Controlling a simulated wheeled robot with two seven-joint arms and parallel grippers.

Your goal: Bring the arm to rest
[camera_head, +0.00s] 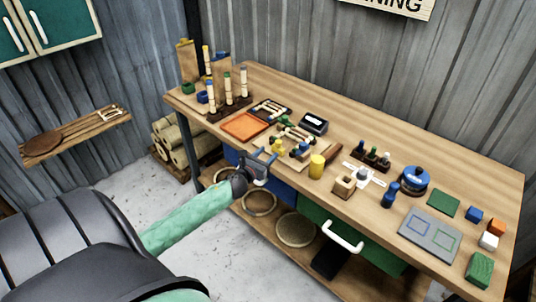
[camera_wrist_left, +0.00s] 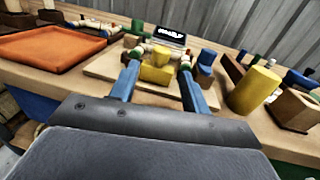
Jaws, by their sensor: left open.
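My left gripper (camera_head: 262,163) reaches in from the left on a pale green arm and hangs at the front edge of the wooden workbench (camera_head: 340,122). Its two blue fingers are apart, with nothing between them that I can see. In the left wrist view the gripper (camera_wrist_left: 160,88) points at a wooden board (camera_wrist_left: 110,65) carrying a yellow block (camera_wrist_left: 157,68), a blue piece (camera_wrist_left: 205,62) and pale rods with beads. I cannot tell whether the fingers touch the board. My right gripper is not in view.
A green drawer (camera_head: 320,222) with a white handle is below the bench top. The grey floor (camera_head: 190,250) is clear at the left.

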